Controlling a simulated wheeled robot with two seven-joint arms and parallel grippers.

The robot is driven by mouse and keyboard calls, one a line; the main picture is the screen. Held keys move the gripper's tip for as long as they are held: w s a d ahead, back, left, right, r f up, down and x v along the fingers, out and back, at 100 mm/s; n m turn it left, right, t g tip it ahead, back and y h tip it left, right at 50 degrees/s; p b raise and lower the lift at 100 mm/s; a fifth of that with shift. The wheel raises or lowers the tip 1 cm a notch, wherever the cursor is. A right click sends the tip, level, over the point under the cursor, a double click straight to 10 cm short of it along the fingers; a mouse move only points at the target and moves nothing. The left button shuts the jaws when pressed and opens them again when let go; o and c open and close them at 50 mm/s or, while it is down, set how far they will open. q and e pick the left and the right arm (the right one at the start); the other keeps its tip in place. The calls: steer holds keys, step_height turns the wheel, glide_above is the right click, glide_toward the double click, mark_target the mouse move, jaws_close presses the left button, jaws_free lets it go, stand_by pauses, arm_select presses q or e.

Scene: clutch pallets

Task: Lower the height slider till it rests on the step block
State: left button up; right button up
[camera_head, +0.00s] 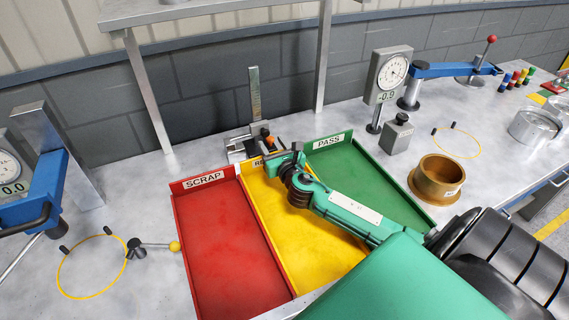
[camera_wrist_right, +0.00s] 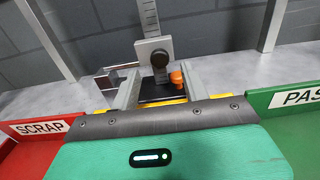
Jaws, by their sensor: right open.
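The height gauge has an upright grey scale (camera_head: 255,92) behind the trays, also in the wrist view (camera_wrist_right: 150,18). Its slider (camera_wrist_right: 152,46) is a grey block around the scale with a dark round knob facing me. A shiny metal block (camera_wrist_right: 107,80), which looks like the step block, stands left of the slider. I cannot tell whether the slider touches it. My right gripper (camera_wrist_right: 160,88) is open in front of the gauge, its fingers either side of the base area below the slider. An orange knob (camera_wrist_right: 177,79) shows near the right finger. My left gripper is not in view.
Red SCRAP (camera_head: 225,235), yellow (camera_head: 310,250) and green PASS (camera_head: 360,180) trays lie in front of the gauge. My right arm crosses over the yellow and green ones.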

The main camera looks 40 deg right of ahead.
steer(key=b+v, duration=0.1)
steer(key=v, duration=0.9)
steer(key=shift+a+b, duration=0.1)
steer(key=shift+b, duration=0.25)
